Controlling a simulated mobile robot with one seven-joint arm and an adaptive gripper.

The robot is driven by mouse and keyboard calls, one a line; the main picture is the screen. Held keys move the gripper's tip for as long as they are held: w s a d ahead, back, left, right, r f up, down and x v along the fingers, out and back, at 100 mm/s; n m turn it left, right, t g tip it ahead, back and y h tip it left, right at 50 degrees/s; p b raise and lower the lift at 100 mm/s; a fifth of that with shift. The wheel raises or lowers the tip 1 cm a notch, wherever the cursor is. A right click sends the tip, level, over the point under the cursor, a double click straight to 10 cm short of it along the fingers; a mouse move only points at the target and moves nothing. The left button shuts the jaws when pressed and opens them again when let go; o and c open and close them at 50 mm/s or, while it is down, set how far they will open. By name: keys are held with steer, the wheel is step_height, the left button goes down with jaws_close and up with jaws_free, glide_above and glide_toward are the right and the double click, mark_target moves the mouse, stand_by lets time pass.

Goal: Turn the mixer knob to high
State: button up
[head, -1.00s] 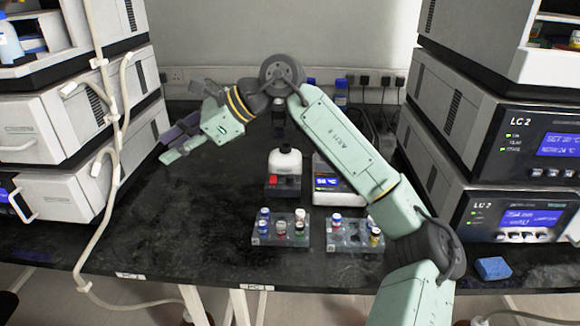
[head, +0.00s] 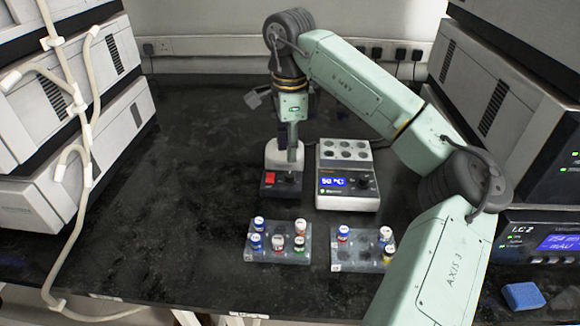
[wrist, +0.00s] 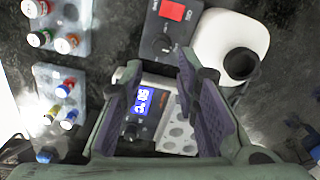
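The mixer is a small dark box with a red switch (head: 269,179) and a white body (head: 271,155); its black cup (wrist: 241,63) shows in the wrist view. Its round black knob (wrist: 162,46) sits beside the red switch, with pale markings too small to read. In the head view my gripper (head: 292,155) points down above the knob side of the mixer, in front of the white body. In the wrist view my gripper (wrist: 156,72) is open, with nothing between its fingers. The knob lies just beyond the fingertips, apart from them.
A heating block (head: 348,200) with a blue display and its own knob stands close on the right. Two racks of capped vials, left (head: 273,255) and right (head: 350,258), lie in front. Stacked instruments flank both sides. The bench (head: 190,170) left of the mixer is clear.

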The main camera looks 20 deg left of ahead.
mark_target(290, 174)
step_height(290, 174, down, 8)
steer(key=shift+r+p, duration=0.15)
steer(key=shift+p, duration=0.4)
steer(key=shift+c, duration=0.3)
jaws_close()
